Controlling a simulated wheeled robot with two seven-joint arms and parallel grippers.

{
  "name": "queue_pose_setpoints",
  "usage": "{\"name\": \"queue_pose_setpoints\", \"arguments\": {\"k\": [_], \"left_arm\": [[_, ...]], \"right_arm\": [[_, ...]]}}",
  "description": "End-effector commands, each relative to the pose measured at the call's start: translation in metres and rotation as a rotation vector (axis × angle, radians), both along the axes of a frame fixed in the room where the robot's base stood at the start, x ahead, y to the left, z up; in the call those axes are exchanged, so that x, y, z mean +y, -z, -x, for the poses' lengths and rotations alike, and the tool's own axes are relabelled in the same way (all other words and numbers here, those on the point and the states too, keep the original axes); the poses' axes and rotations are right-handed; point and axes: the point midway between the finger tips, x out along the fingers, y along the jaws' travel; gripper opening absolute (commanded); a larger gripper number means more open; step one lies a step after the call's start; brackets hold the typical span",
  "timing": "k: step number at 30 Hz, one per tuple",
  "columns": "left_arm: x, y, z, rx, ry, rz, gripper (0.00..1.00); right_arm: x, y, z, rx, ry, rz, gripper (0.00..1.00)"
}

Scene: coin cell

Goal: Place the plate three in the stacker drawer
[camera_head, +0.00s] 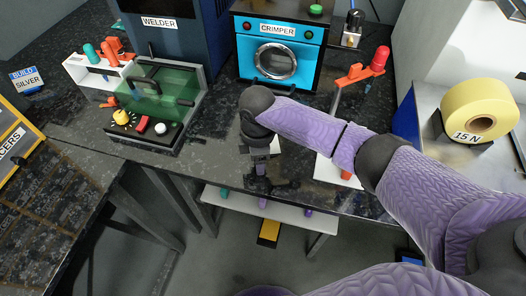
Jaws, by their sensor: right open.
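My right gripper (262,186) points down near the front edge of the dark table (215,140). It is open, and no thing shows between its fingers. A small white piece (276,146) shows partly from behind the gripper; I cannot tell what it is. I cannot make out plate three with certainty. A station with a clear green box (160,95) and a dark handle stands left of the gripper. No label names it the stacker, so I cannot tell whether the drawer is there. My left gripper is not in view.
The blue crimper (284,48) and the welder (160,40) stand at the back. A red-topped post (380,57) and a yellow roll marked 15 N (478,112) are at right.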

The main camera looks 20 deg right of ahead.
Motion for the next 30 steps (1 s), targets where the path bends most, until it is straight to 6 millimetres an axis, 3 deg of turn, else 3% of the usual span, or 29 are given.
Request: {"name": "queue_pose_setpoints", "arguments": {"k": [4,13,24,26,30], "left_arm": [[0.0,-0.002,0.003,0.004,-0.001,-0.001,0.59],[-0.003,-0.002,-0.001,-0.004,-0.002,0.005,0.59],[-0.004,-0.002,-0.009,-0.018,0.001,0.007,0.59],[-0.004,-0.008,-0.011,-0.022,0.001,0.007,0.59],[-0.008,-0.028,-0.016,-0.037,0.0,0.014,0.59]], "right_arm": [[0.0,-0.002,0.0,-0.002,0.0,-0.001,0.64],[0.0,-0.003,0.0,-0.002,0.0,-0.001,0.01],[0.0,-0.005,0.0,-0.003,0.0,0.0,0.0],[0.0,-0.014,-0.001,-0.005,0.0,-0.001,0.0],[0.0,-0.055,-0.001,-0.009,-0.001,-0.001,0.0]]}}
